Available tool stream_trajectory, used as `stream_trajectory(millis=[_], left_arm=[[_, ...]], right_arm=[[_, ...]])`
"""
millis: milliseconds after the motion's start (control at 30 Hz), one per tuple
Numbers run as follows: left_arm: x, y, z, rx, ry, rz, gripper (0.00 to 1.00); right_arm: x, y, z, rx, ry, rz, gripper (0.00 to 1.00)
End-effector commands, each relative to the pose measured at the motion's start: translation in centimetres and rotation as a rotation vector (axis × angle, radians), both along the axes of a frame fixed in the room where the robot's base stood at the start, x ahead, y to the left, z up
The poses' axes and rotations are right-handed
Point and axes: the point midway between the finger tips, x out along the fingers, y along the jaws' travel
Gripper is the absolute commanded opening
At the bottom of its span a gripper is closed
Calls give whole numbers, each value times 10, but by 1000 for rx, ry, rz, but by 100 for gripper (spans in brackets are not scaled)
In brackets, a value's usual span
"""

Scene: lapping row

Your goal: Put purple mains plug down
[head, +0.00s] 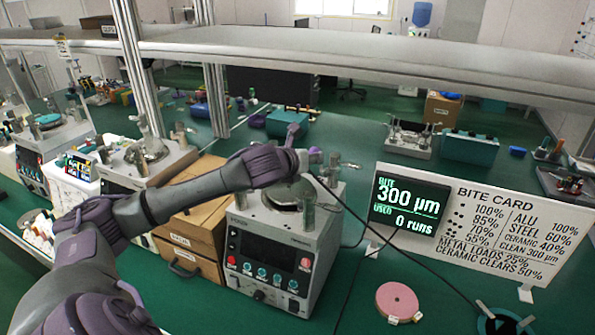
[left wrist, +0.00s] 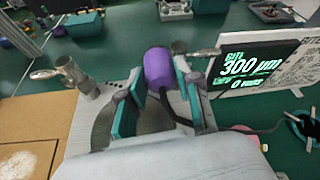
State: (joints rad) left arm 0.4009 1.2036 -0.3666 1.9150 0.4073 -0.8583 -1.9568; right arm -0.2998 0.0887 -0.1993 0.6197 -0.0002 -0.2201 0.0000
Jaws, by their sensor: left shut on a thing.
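The purple mains plug (left wrist: 158,66) shows in the left wrist view, between the teal-padded fingertips of my left gripper (left wrist: 161,80). The gripper is shut on the plug and holds it over the back part of a lapping machine (head: 284,244). A black cable (head: 414,257) runs from the plug area down to the right across the bench. In the head view my left arm reaches in over the machine, and its wrist largely hides the fingers. My right gripper is in neither view.
A display (head: 408,206) and a bite card (head: 507,232) stand right of the machine. Wooden drawers (head: 187,262) stand left.

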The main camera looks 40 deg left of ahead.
Motion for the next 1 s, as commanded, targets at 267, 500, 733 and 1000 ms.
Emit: stream_trajectory(millis=[267, 500, 733, 1000], left_arm=[[-9, 27, -12, 6, -5, 6, 0], [-9, 27, -44, 1, -6, 6, 0], [-9, 27, -51, 5, -8, 6, 0], [-9, 27, -56, 6, -6, 6, 0]], right_arm=[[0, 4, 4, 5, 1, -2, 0], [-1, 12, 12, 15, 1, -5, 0], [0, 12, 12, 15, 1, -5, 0], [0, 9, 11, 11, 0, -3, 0]])
